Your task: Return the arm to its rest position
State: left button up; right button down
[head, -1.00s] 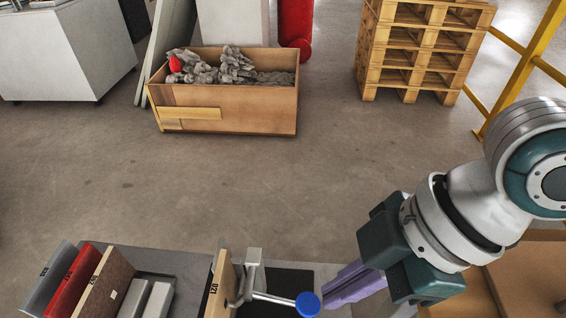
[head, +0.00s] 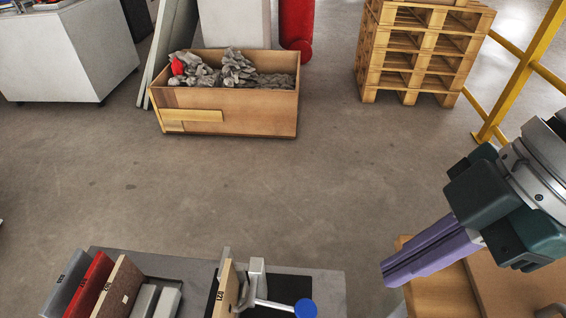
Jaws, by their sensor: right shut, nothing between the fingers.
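My right gripper (head: 384,275) is at the right of the head view, its purple fingers shut together with nothing between them. The fingers point down and left, over the floor by the left edge of a wooden box or surface (head: 440,296). It is apart from the test stand, which has a lever with a blue knob (head: 306,308) and holds an upright tan tile (head: 222,290). My left gripper is not in view.
Grey, red and brown tiles (head: 122,290) stand in a row on the grey table (head: 333,285). A wooden crate of rubble (head: 240,116), stacked pallets (head: 415,55) and a yellow rail (head: 530,60) stand farther back. The floor between is clear.

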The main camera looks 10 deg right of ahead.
jog(key=shift+s+d+r, duration=0.1)
jog(key=shift+d+r, duration=0.1)
jog(key=shift+r, duration=0.2)
jog(key=s+a+r+m+t+p, duration=0.25)
jog(key=a+r+p, duration=0.55)
jog(key=r+p, duration=0.45)
jog(key=s+d+r+m+h+p, duration=0.4)
jog(key=d+r+m+h+p, duration=0.1)
jog(key=d+r+m+p, duration=0.6)
notch_tip(320, 180, up, 34)
jog(key=p, duration=3.5)
